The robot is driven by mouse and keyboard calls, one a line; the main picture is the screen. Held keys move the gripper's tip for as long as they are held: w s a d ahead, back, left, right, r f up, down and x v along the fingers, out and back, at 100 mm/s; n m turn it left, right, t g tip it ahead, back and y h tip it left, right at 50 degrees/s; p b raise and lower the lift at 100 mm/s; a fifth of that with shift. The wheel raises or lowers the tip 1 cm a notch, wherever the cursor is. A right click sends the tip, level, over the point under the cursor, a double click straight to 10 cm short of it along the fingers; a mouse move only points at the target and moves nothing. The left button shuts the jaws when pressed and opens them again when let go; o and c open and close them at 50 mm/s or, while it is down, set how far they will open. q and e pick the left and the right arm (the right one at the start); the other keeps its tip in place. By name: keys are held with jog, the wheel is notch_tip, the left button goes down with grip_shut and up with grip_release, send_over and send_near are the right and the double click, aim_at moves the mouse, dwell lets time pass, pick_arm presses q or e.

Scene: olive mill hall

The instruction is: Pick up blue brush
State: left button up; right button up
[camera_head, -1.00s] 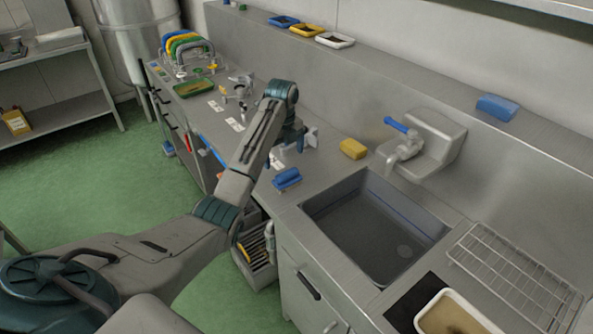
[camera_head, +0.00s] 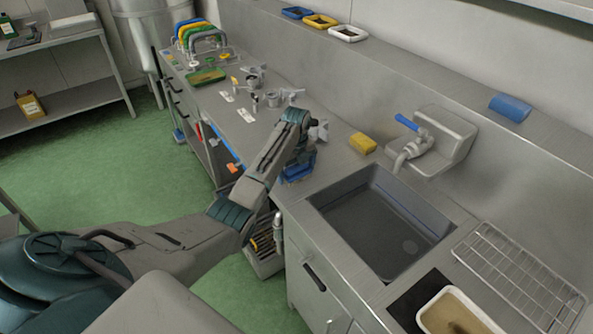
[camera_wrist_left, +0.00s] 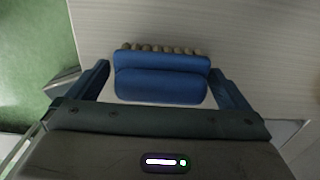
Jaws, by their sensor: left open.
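The blue brush (camera_wrist_left: 162,80) lies on the steel counter, with a row of pale bristle tufts along its far side in the left wrist view. In the head view the brush (camera_head: 297,174) is partly hidden behind my left gripper (camera_head: 300,164), near the counter's front edge, left of the sink. My left gripper (camera_wrist_left: 160,84) is open, with one finger on either side of the brush. I cannot tell whether the fingers touch it. My right gripper is not in view.
The sink (camera_head: 385,222) is just right of the brush. A yellow sponge (camera_head: 362,143) lies behind it near the tap (camera_head: 412,148). A wire rack (camera_head: 518,270) lies at the right.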

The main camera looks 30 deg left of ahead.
aim_at(296, 165)
pick_arm(q)
jog(key=c, duration=0.8)
jog(key=shift+c, duration=0.2)
jog(key=shift+w, duration=0.1)
jog(key=shift+r+b, duration=0.4)
jog(key=shift+r, duration=0.1)
jog(key=shift+s+r+b, duration=0.25)
jog(key=shift+r+b, duration=0.45)
jog(key=shift+r, duration=0.45)
jog(key=s, duration=0.3)
jog(key=s+d, duration=0.1)
jog(key=s, duration=0.1)
jog(key=shift+s+r+b, duration=0.25)
jog(key=shift+r+b, duration=0.05)
jog(key=shift+b, duration=0.05)
jog(key=s+d+r+p, duration=0.1)
jog(key=s+p, duration=0.3)
jog(key=s, duration=0.5)
jog(key=shift+s+d+p, duration=0.3)
jog(key=shift+s+d, duration=0.1)
jog(key=shift+d, duration=0.05)
